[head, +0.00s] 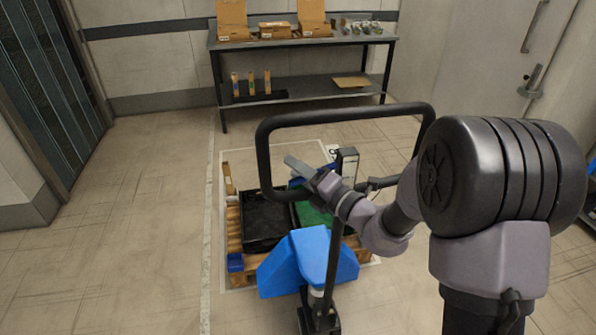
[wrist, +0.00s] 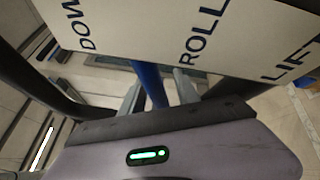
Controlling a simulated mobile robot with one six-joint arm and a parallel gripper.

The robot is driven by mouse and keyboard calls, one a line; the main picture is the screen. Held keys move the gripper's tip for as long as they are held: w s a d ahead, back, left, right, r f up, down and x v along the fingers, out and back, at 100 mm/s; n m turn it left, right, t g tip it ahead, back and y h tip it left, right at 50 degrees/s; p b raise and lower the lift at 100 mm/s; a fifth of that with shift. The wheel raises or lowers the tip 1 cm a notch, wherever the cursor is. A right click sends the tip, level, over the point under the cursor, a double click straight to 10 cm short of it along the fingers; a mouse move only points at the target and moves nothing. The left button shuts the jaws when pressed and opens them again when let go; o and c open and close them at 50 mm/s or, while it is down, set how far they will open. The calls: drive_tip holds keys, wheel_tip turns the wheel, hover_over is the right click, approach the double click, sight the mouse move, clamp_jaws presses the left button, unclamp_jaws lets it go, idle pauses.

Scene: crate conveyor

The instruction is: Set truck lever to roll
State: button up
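The pallet truck has a black loop handle (head: 345,112) and a blue body (head: 308,262) in the head view. A white label plate (wrist: 170,28) reading DOWN, ROLL and LIFT fills the top of the wrist view. The blue lever (wrist: 149,82) shows below the plate, between the DOWN and ROLL words. My gripper (wrist: 158,92) is open, with one grey finger on each side of the lever and gaps visible between. In the head view my gripper (head: 303,167) is inside the handle loop; the lever is mostly hidden there. Whether a finger touches it, I cannot tell.
A wooden pallet (head: 235,235) carrying a black crate (head: 266,222) and a green crate (head: 312,214) lies behind the truck. A grey bench (head: 300,42) with cardboard boxes stands at the back wall. The floor at left is clear.

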clamp_jaws()
idle(1.3)
drive_tip(key=shift+r, duration=0.1)
